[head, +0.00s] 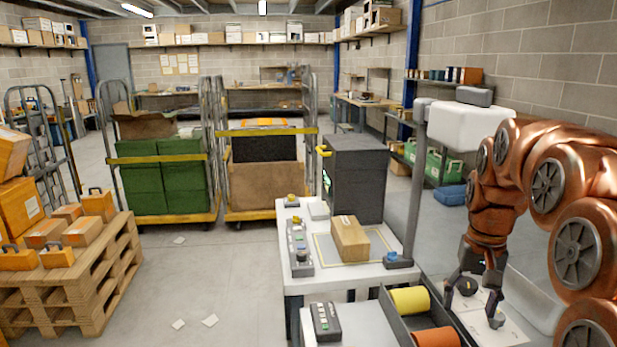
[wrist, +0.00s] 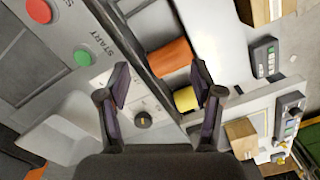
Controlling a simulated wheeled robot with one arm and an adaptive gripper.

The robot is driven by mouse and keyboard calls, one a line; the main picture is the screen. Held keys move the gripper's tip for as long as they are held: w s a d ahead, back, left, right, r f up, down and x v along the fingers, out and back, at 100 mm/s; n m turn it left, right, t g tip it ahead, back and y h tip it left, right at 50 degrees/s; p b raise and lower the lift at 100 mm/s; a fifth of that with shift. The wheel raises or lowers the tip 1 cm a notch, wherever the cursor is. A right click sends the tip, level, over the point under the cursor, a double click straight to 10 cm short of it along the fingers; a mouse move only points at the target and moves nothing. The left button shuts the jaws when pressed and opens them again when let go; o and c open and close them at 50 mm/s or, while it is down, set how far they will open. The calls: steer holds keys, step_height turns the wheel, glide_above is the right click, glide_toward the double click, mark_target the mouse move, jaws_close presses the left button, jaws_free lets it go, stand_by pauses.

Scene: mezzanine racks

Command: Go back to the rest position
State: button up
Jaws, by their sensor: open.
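My gripper (head: 474,303) hangs at the lower right of the head view, at the end of my copper-coloured arm. Its fingers are spread apart and nothing is between them. In the wrist view my gripper (wrist: 160,92) is open above a light panel with a black knob (wrist: 143,119). A green START button (wrist: 83,141) and a red button (wrist: 39,11) show at the left there. Whether the fingertips touch the panel cannot be told.
A grey tray (head: 392,316) with yellow (head: 410,299) and orange rolls lies left of my gripper. A cardboard box (head: 349,238) sits on the white table beside a grey post (head: 416,190). Roll cages and a loaded pallet (head: 95,296) stand left. Open floor lies between.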

steer(key=s+a+f+n+p, duration=0.1)
steer(key=s+a+f, duration=0.1)
steer(key=s, duration=0.7)
steer(key=s+a+f+n+p, duration=0.1)
steer(key=s+a+f, duration=0.1)
steer(key=s+a, duration=0.3)
steer(key=s+a+f+n+g+p, duration=0.1)
steer(key=s+a, duration=0.3)
steer(key=s, duration=0.8)
steer(key=shift+s+a+f+n, duration=0.25)
steer(key=shift+s+f+n, duration=0.15)
steer(key=shift+f, duration=0.3)
